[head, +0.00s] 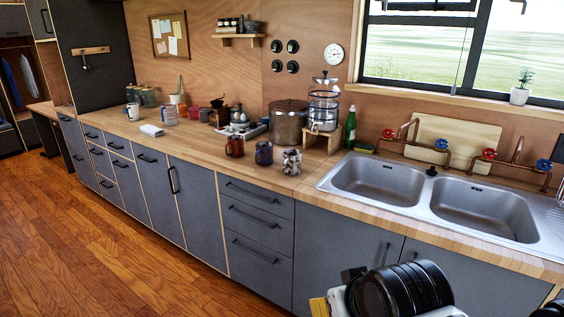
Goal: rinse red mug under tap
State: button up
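The red mug (235,146), dark red and see-through looking, stands upright on the wooden counter (200,146) left of the sink. Two taps with copper pipes stand behind the double sink: the left tap has a red knob (388,134) and a blue knob (441,144), and the right tap has a red knob (489,154) and a blue knob (543,165). The left basin (376,182) and right basin (484,210) look empty. Part of my arm shows at the bottom right, in front of the cabinets. I cannot make out my gripper's fingertips.
A blue mug (264,153) and a patterned mug (291,162) stand right of the red mug. Behind them are a large pot (288,124) and a glass dispenser (323,112) on a wooden stand. A green bottle (350,128) stands by the sink. The wooden floor at left is clear.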

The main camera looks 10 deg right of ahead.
aim_at(542, 167)
jog(key=z, duration=1.75)
